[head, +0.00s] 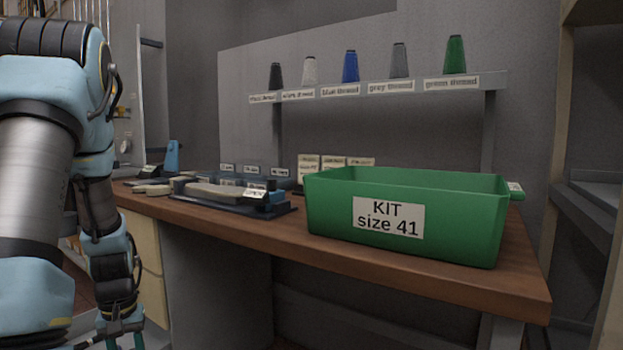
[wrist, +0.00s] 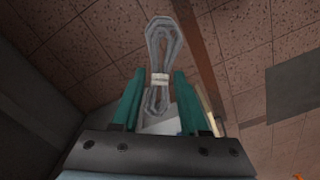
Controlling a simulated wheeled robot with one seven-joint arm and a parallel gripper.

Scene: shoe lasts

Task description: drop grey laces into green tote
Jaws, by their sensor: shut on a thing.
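The green tote (head: 335,215), labelled "KIT size 41", stands on the right part of the wooden bench. Its inside is mostly hidden by its front wall. In the wrist view, the grey laces (wrist: 163,45) are a looped bundle with a pale band around the middle. My gripper (wrist: 159,82) is shut on the laces at the band, with a teal finger on each side. In the head view, my gripper (head: 124,338) hangs low at the left, below the bench top and well away from the tote; its tips are cut off by the frame's bottom edge.
The wooden bench (head: 285,238) has a dark tray (head: 225,205) holding a pale shoe last left of the tote. Small labelled boxes (head: 335,161) stand behind. A shelf (head: 375,87) above carries several thread cones. A shelving rack (head: 590,210) stands at the right.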

